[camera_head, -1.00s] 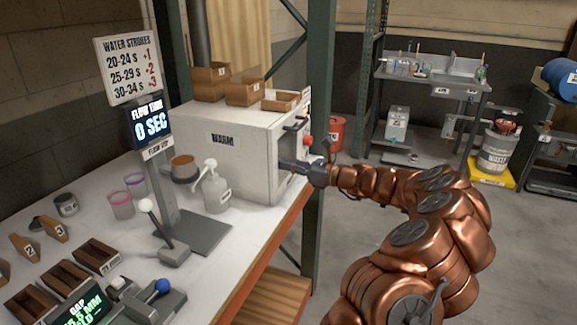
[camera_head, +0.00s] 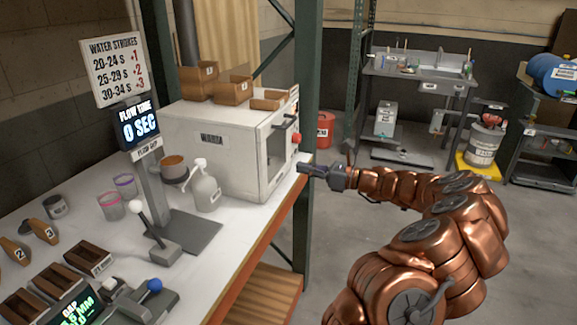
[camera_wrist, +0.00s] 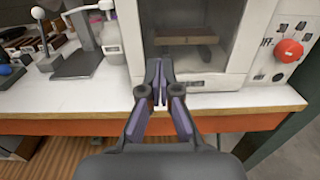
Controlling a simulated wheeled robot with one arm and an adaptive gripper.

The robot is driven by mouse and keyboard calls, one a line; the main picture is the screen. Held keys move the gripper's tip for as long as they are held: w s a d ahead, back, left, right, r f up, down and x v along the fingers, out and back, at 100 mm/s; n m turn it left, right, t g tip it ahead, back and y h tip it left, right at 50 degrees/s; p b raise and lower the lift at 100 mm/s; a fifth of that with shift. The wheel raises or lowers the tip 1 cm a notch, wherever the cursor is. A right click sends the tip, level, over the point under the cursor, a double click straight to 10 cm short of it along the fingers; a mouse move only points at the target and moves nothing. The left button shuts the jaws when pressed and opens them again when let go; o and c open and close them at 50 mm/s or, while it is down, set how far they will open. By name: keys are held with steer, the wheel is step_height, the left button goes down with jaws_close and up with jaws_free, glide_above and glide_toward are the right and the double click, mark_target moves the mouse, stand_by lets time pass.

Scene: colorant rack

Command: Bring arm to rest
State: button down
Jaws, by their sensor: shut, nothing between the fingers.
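My copper arm (camera_head: 440,240) reaches in from the lower right in the head view. My gripper (camera_head: 308,172) is at its end, beside the front edge of the bench and in front of the white WARM cabinet (camera_head: 222,165). In the wrist view my gripper (camera_wrist: 159,75) is shut with its fingertips together and nothing held. Its tips point toward the cabinet's glass door (camera_wrist: 190,50). The tips look apart from the cabinet, but the exact gap is hard to tell.
The bench (camera_head: 235,240) carries a pump bottle (camera_head: 206,190), a FLOW TIME sign (camera_head: 139,125), a white-knobbed lever (camera_head: 137,206) and small wooden boxes (camera_head: 88,258). A green post (camera_head: 306,110) stands behind my gripper.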

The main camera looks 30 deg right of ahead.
steer(key=shift+b+v, duration=0.3)
steer(key=shift+v, duration=2.5)
steer(key=shift+a, duration=0.1)
steer(key=a+r+n+g+y, duration=0.1)
steer(key=a+r+n+g, duration=0.15)
steer(key=a, duration=0.45)
steer(key=s+a+r+n+g+y+p, duration=0.1)
steer(key=a+n+g, duration=0.1)
steer(key=a+n, duration=0.35)
steer(key=a+r+n+g+y, duration=0.1)
steer(key=a+r+n+g, duration=0.15)
steer(key=a, duration=0.65)
steer(key=s+a+f+n+g+h+p, duration=0.1)
steer(key=s+a+n+g, duration=0.2)
steer(key=s+a, duration=0.3)
steer(key=s+a+n+g+h, duration=0.2)
steer(key=s+a+n+g, duration=0.15)
steer(key=a, duration=0.35)
steer(key=s+a+f+n+g+h+p, duration=0.1)
steer(key=s+a+f+n+h, duration=0.15)
steer(key=s, duration=0.35)
steer(key=s+a+f+n+g+h+p, duration=0.1)
steer(key=s+f+n+g+h, duration=0.1)
steer(key=s+n+h, duration=0.3)
steer(key=s+d+f+n+h, duration=0.3)
steer(key=s+d, duration=0.4)
steer(key=s, duration=0.5)
steer(key=shift+d+n+p, duration=0.2)
steer(key=shift+n+p, duration=0.15)
steer(key=shift+n, duration=0.3)
